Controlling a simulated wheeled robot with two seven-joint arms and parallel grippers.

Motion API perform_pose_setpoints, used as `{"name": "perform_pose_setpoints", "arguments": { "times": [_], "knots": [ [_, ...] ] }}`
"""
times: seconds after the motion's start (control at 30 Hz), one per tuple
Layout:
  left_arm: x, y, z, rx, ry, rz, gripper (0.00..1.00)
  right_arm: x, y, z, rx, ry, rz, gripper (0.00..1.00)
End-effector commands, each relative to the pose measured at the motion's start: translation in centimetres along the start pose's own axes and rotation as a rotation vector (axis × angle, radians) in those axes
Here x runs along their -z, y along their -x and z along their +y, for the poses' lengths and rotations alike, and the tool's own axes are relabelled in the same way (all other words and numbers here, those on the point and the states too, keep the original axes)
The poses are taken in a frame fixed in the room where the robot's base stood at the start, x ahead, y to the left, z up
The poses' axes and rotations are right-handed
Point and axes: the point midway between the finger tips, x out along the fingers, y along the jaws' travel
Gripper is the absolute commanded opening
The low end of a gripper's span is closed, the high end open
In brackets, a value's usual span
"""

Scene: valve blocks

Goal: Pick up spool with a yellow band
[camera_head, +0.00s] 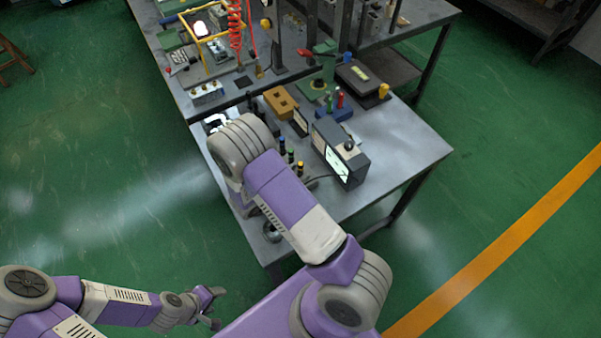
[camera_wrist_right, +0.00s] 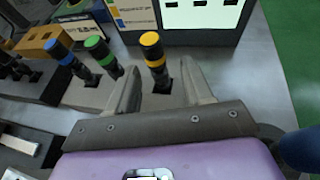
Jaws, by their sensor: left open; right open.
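In the head view the right gripper is mostly hidden by my arm. My left gripper (camera_head: 217,307) is open and empty, low over the floor, away from the table.
A green-banded spool (camera_wrist_right: 99,50) and a blue-banded spool (camera_wrist_right: 62,54) stand left of the yellow-banded one. A grey instrument with a lit screen (camera_head: 341,152) stands close behind. A tan block (camera_head: 281,102) lies further back. The table's front right (camera_head: 400,160) is clear.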

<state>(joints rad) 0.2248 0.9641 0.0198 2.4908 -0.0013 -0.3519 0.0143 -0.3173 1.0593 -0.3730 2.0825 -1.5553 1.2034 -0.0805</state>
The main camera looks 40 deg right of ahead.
Motion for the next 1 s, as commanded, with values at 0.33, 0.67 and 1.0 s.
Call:
{"name": "perform_pose_setpoints", "arguments": {
  "times": [0.33,0.67,1.0],
  "knots": [
    [0.0,-0.1,0.0,0.000,0.000,0.000,0.57,0.1,-2.4,0.1,-0.001,0.000,0.001,0.51],
    [0.0,-0.1,0.0,0.000,0.000,0.000,0.57,0.1,-2.4,0.1,-0.001,0.000,0.001,0.15],
    [0.0,-0.1,0.0,0.000,0.000,0.000,0.57,0.0,-2.3,0.1,-0.001,0.000,0.000,0.00]
  ]
}}
